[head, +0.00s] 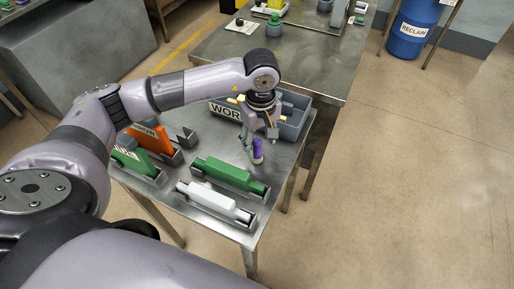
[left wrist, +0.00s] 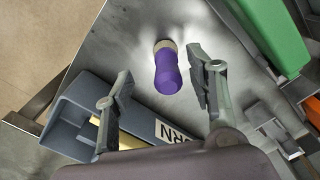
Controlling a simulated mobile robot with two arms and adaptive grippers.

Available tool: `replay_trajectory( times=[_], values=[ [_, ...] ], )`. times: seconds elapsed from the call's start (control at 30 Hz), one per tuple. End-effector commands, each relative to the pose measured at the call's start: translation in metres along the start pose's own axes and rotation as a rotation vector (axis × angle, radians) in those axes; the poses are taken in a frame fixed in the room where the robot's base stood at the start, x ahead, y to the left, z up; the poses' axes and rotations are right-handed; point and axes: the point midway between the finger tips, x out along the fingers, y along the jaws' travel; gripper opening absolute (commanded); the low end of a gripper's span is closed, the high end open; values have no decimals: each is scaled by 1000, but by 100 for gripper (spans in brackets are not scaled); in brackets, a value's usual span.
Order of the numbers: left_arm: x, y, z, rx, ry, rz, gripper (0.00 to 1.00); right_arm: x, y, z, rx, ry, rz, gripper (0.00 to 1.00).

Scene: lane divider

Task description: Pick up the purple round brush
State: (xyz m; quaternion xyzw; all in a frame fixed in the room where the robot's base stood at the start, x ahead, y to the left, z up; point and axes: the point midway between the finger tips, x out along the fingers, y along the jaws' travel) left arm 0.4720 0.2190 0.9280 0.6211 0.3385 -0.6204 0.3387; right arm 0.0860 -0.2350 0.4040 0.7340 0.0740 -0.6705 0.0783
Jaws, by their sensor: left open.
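The purple round brush (head: 257,150) stands on the metal table, near its right edge in the head view. In the left wrist view the purple brush (left wrist: 168,72) shows a purple body with a pale beige end. My left gripper (head: 258,134) is just above the brush, pointing down. In the left wrist view the left gripper (left wrist: 158,88) is open, with one finger on each side of the brush and the right finger nearer to it. I cannot tell whether a finger touches it. My right gripper is not in view.
A grey bin (head: 293,118) with a "WOR…" label stands right behind the gripper. Green (head: 228,174) and white (head: 207,196) blocks lie in metal holders in front; an orange block (head: 152,139) stands at left. A second table (head: 300,60) is behind.

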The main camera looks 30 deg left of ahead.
Motion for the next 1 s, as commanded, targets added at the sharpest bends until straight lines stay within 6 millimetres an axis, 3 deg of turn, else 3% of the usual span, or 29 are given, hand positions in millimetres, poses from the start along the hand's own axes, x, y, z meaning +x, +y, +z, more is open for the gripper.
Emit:
replay_trajectory(
  times=[0.2, 0.3, 0.63, 1.0],
  values=[
    [28, -10, -3, -2, -2, -6, 51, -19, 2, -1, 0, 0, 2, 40],
    [42, -8, -2, -1, -3, -3, 51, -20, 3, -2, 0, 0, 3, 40],
    [50, -7, -2, 0, -1, -1, 50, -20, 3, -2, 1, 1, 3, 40],
    [50, -7, -3, -1, -1, -1, 26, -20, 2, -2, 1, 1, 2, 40]
  ],
)
